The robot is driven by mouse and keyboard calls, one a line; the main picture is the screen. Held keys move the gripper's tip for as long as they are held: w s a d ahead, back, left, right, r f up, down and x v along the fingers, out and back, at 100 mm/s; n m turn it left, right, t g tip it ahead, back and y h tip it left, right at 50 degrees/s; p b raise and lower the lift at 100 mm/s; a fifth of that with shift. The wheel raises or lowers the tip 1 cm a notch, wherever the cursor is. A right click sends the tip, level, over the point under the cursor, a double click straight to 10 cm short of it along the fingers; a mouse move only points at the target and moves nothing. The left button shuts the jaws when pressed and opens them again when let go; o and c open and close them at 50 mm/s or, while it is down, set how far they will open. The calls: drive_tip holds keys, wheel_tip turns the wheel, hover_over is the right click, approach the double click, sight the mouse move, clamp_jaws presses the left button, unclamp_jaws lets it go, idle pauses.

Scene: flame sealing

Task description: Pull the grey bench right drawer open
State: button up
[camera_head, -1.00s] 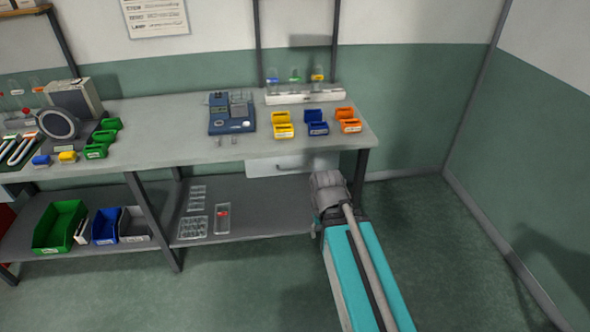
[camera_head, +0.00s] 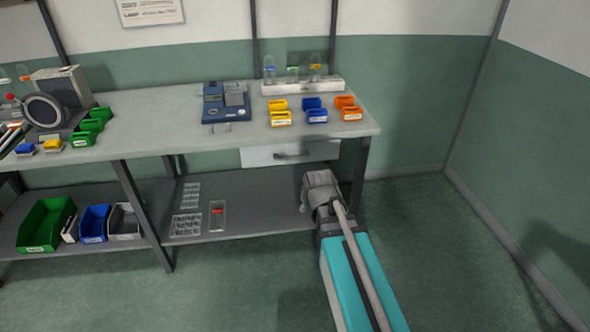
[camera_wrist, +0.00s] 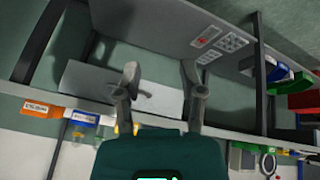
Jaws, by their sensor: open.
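The grey bench right drawer (camera_head: 260,156) is under the right end of the bench top. In the wrist view the bench is upside down, and the drawer front (camera_wrist: 82,84) lies behind my gripper (camera_wrist: 161,80). My gripper is open, with two separate grey fingers and nothing between them. The left finger overlaps the drawer front and partly hides the handle (camera_wrist: 143,94). I cannot tell the exact gap to the handle.
The bench top (camera_head: 180,140) carries a blue device (camera_head: 225,112) and small yellow, blue and orange bins (camera_head: 316,112). A lower shelf (camera_head: 255,190) holds clear trays and larger bins. A bench leg (camera_head: 359,172) stands right of the drawer. The floor to the right is clear.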

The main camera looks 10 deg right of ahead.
drive_tip(key=w+f+n+t+b, duration=0.5)
drive_tip(key=w+f+b, duration=0.1)
drive_tip(key=w+b, duration=0.4)
drive_tip(key=n+t+b, duration=0.8)
drive_tip(key=t+b, duration=0.1)
drive_tip(key=b, duration=0.8)
approach(293, 158)
drive_tip(key=s+f, duration=0.2)
drive_tip(key=s, duration=0.1)
drive_tip(key=shift+s+d+r+t, duration=0.1)
drive_tip(key=shift+r+t, duration=0.05)
drive_tip(key=shift+t, duration=0.15)
drive_tip(key=shift+r, duration=0.1)
drive_tip(key=w+p, duration=0.1)
drive_tip(key=w, duration=0.3)
drive_tip(key=w+r, duration=0.1)
drive_tip(key=w, duration=0.4)
drive_tip(key=w+r+p, duration=0.1)
drive_tip(key=w, duration=0.3)
drive_tip(key=shift+w+r+p, duration=0.25)
drive_tip(key=shift+p, duration=0.1)
clamp_jaws()
